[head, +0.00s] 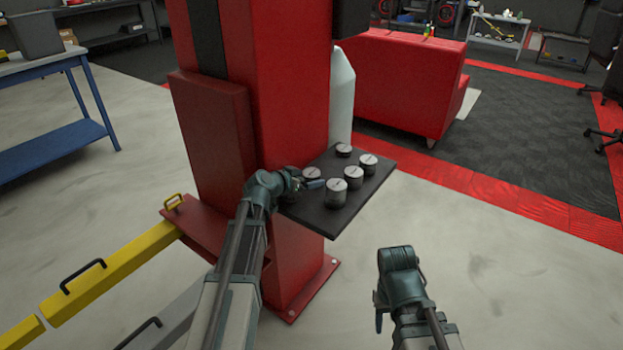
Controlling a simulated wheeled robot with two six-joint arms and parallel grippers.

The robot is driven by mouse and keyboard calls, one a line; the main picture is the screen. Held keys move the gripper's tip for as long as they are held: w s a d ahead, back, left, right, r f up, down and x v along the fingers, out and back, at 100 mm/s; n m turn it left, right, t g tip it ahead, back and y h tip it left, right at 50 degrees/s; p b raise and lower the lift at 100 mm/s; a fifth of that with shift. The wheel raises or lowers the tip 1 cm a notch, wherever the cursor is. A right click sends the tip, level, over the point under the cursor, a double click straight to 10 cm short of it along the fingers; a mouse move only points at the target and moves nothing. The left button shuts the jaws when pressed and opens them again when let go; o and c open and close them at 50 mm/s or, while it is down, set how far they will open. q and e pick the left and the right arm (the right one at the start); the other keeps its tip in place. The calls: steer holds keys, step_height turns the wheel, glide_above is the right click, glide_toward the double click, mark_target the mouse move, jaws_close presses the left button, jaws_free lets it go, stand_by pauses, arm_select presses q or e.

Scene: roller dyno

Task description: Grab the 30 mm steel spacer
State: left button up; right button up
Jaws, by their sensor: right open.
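Several dark cylindrical spacers with pale tops stand on a black shelf (325,223) at the side of the red column. One is at the back (343,150), one at the right (368,164), one in the middle (353,177), a tall one in front (337,192) and a low one at the left (311,172). Their top marks are too small to read, so I cannot tell which is 30 mm. My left gripper (315,184) is over the shelf's left part, close to the tall front spacer; its jaws are unclear. My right gripper (379,318) is open, low in front, away from the shelf.
The red column (265,85) rises left of the shelf, its base bolted to the floor. Yellow bars with black handles (110,282) lie at lower left. Floor right of the shelf is clear.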

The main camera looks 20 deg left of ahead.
arm_select(q)
jaws_close()
stand_by(0.3)
steer(key=shift+r, duration=0.1)
arm_select(e)
steer(key=shift+r, duration=0.1)
